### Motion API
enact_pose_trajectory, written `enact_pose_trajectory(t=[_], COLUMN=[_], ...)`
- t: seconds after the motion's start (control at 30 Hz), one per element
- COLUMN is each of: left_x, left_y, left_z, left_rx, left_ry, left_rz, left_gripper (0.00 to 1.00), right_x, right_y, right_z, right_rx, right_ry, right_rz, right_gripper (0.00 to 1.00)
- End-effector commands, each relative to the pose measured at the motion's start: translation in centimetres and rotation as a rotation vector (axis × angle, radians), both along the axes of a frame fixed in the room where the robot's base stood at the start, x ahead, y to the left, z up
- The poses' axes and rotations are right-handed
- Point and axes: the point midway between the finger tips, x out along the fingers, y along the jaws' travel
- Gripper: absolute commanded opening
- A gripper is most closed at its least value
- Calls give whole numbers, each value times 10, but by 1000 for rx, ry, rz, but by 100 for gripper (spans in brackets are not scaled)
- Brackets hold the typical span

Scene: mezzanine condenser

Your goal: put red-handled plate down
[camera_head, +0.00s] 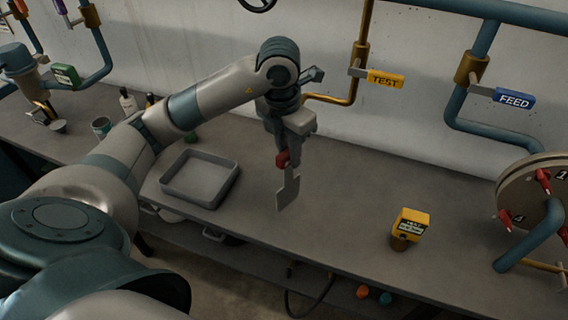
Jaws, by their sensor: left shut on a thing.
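The red-handled plate (289,190) is a thin grey plate with a notch in its side, hanging upright below a red handle (283,159). My left gripper (284,152) points down and is shut on the red handle. The plate hangs over the grey bench top (345,205), near its front edge. I cannot tell how far its lower end is from the bench. My right gripper is not in the picture.
A shallow grey tray (230,185) lies left of the plate. A yellow device (410,224) stands to the right, near the front edge. Pipes with yellow TEST (385,80) and blue FEED (513,97) tags run along the wall. The bench between plate and yellow device is clear.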

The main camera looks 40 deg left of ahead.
Motion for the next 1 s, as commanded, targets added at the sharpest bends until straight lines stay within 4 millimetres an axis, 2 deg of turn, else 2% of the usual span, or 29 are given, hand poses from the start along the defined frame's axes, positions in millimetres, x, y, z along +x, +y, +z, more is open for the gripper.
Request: enact_pose_trajectory(t=[0.2,0.63,1.0], left_x=[-5,-5,-6], left_y=[11,11,11], left_z=[-6,-10,-43], left_rx=[1,0,0], left_ry=[-1,1,2], left_rz=[0,-1,0], left_gripper=[0,0,0], right_x=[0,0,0], right_y=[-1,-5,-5], right_z=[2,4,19], right_rx=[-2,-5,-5], right_ry=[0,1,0], right_rz=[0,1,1], right_gripper=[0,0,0])
